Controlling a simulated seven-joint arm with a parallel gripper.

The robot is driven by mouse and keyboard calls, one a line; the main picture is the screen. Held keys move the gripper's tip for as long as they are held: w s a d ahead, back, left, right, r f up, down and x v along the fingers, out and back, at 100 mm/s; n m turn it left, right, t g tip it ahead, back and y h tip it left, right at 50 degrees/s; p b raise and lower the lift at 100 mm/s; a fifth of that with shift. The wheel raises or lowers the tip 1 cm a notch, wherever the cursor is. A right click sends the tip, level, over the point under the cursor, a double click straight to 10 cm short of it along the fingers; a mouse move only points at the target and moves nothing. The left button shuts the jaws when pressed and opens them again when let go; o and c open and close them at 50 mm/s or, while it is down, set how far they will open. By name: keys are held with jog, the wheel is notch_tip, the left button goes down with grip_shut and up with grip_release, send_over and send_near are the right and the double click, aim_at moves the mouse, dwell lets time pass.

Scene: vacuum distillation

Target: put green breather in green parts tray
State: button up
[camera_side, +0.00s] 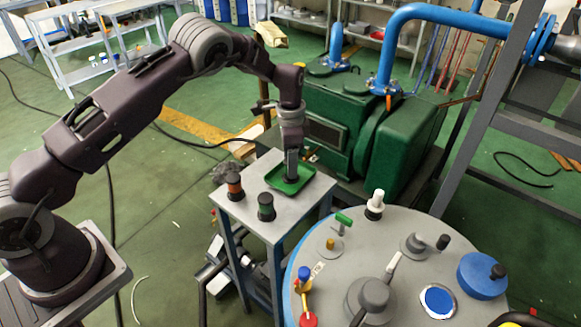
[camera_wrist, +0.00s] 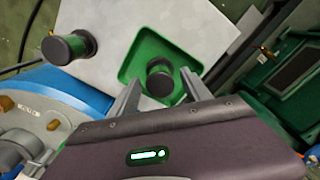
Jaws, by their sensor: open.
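The green parts tray (camera_side: 311,172) is a shallow square dish on the small grey table. My gripper (camera_side: 290,178) points down over it in the side view. My gripper's fingers (camera_wrist: 162,72) are apart, one on each side of that part. I cannot tell whether either finger touches it.
The round grey vessel top (camera_side: 400,260) with fittings is at front right; green machinery (camera_side: 340,125) stands behind.

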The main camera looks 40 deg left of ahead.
jog(key=s+r+n+t, duration=0.1)
jog(key=s+r, duration=0.1)
jog(key=r, duration=0.7)
jog(key=s+r+n, duration=0.1)
jog(key=s+r, duration=0.1)
jog(key=r, duration=0.8)
jog(key=s+r+n+t+h, duration=0.1)
jog(key=s+r+n, duration=0.1)
jog(key=s+r, duration=0.8)
jog(key=s+d+n+t+y, duration=0.1)
jog(key=s+d+n+t, duration=0.1)
jog(key=s, duration=2.2)
jog(key=n+t, duration=0.1)
jog(key=n, duration=0.1)
jog(key=shift+f+n+t, duration=0.15)
jog(key=shift+n+t, duration=0.15)
